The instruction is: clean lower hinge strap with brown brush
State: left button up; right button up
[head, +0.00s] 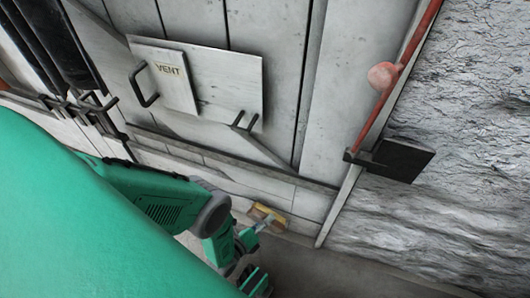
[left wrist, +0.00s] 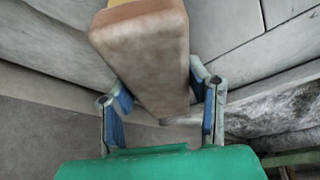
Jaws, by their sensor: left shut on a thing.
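The brown brush (head: 268,214) shows small in the head view, with a tan and yellow part, close to the foot of the grey door. In the left wrist view its brown block (left wrist: 145,55) fills the upper middle, with a yellow edge at the top. My left gripper (head: 260,226) is shut on it; its blue-padded fingers (left wrist: 162,105) stand on either side of the block. A long grey strap (head: 235,165) crosses the lower door; I cannot tell for sure that it is the lower hinge strap. Contact between brush and door cannot be told. My right gripper is out of view.
A pale panel marked VENT (head: 172,72) with dark handles is on the door. A red rod (head: 405,65) with a pinkish lump and a black plate (head: 397,159) are at the right. Rough grey rock (head: 460,210) borders the door. Bare floor (head: 330,275) lies below.

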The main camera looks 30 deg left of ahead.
pick_arm(q)
jog(key=shift+w+a, duration=0.15)
jog(key=shift+w, duration=0.1)
jog(key=shift+w, duration=0.4)
dwell(0.3)
jog(key=shift+s+a+r+p, duration=0.15)
jog(key=shift+a+r+p, duration=0.15)
jog(key=shift+a, duration=0.2)
jog(key=shift+s+a+r+p, duration=0.15)
jog(key=shift+a+r, duration=0.15)
jog(key=shift+a, duration=0.2)
jog(key=shift+w, duration=0.1)
jog(key=shift+w+d+f+b, duration=0.15)
jog(key=shift+d+f+b, duration=0.45)
jog(key=shift+d, duration=0.35)
jog(key=shift+w+d+f, duration=0.15)
jog(key=shift+d+f, duration=0.15)
jog(key=shift+d, duration=0.2)
jog(key=shift+w+d+f, duration=0.15)
jog(key=shift+d+f, duration=0.1)
jog(key=shift+d, duration=0.2)
jog(key=shift+r, duration=0.1)
